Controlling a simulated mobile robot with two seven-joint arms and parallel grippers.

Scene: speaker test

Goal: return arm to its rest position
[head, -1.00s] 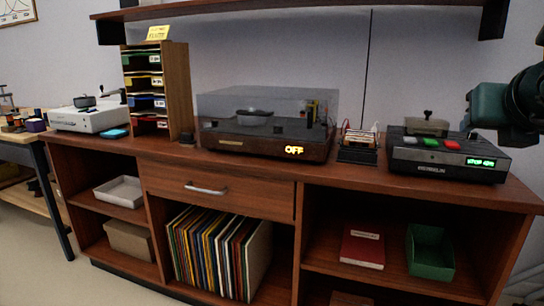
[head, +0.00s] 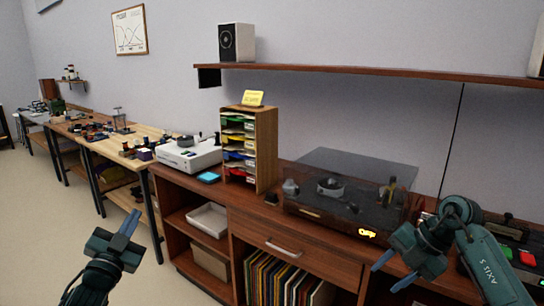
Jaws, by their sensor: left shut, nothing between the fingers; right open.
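My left gripper (head: 128,226) is at the lower left of the head view, over the floor in front of the sideboard. Its blue fingers are together and hold nothing. My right gripper (head: 388,272) is at the lower right, in front of the sideboard's right part. Its blue fingers are apart with nothing between them. The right arm hides part of the sideboard top and the device with the red button behind it.
The wooden sideboard (head: 255,229) carries a turntable with a dark lid (head: 350,178), a letter rack (head: 264,150) and a white device (head: 188,155). A wall shelf (head: 350,75) hangs above. Workbenches (head: 92,140) run along the wall at left. Floor (head: 60,225) at left is clear.

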